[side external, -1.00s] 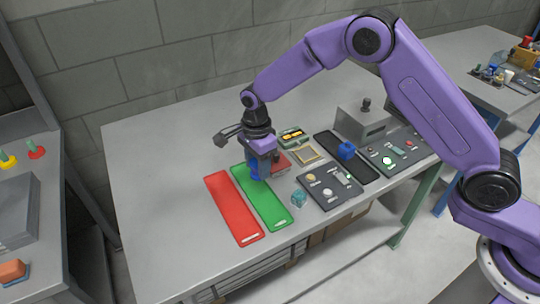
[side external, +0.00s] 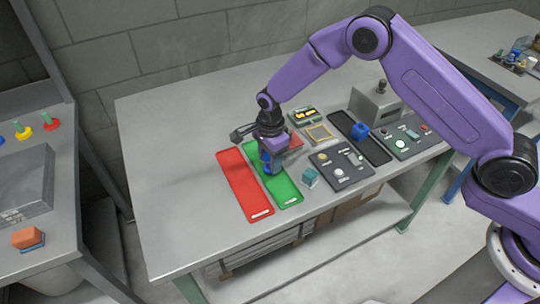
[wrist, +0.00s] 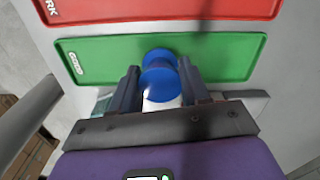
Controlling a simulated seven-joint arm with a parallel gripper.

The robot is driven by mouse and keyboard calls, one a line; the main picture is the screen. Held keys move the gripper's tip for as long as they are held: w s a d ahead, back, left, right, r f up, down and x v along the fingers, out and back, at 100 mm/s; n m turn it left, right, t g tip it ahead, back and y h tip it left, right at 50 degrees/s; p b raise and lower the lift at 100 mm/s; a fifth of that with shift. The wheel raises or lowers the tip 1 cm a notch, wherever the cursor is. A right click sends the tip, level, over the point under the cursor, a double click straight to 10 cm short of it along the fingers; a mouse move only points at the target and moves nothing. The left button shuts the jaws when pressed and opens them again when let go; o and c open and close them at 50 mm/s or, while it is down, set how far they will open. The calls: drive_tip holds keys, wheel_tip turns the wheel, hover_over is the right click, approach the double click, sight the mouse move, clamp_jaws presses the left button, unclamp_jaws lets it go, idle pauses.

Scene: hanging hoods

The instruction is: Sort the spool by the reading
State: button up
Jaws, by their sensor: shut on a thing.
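A blue spool (wrist: 160,75) is between the two fingers of my gripper (wrist: 157,88), which is shut on it. In the side view my gripper (side external: 270,158) points down over the green tray (side external: 286,192), with the blue spool (side external: 266,168) low at its tips. I cannot tell whether the spool touches the tray floor. The red tray (side external: 243,186) lies alongside, to the left. A meter with a lit yellow display (side external: 304,115) sits behind the trays. A second blue object (side external: 360,131) sits on a long dark tray (side external: 375,152).
A teal block (side external: 310,177) stands right of the green tray. The table's left part (side external: 170,150) is clear.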

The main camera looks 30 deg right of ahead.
drive_tip(key=shift+f, duration=0.5)
idle(0.4)
drive_tip(key=o, duration=1.2)
wheel_tip(320, 180, up, 17)
drive_tip(key=s+d+r+n, duration=0.3)
drive_tip(key=s+d+n, duration=0.1)
drive_tip(key=s+n, duration=0.45)
drive_tip(key=s+d+r+n, duration=0.4)
drive_tip(key=s+n, duration=0.3)
drive_tip(key=s, duration=0.2)
drive_tip(key=s+d+n, duration=0.4)
drive_tip(key=s, duration=0.2)
drive_tip(key=s+d+f+n, duration=0.1)
drive_tip(key=s+d+n, duration=0.8)
drive_tip(key=s, duration=0.2)
drive_tip(key=shift+s+d+f, duration=0.2)
drive_tip(key=shift+s+d, duration=0.1)
drive_tip(key=shift+d, duration=0.1)
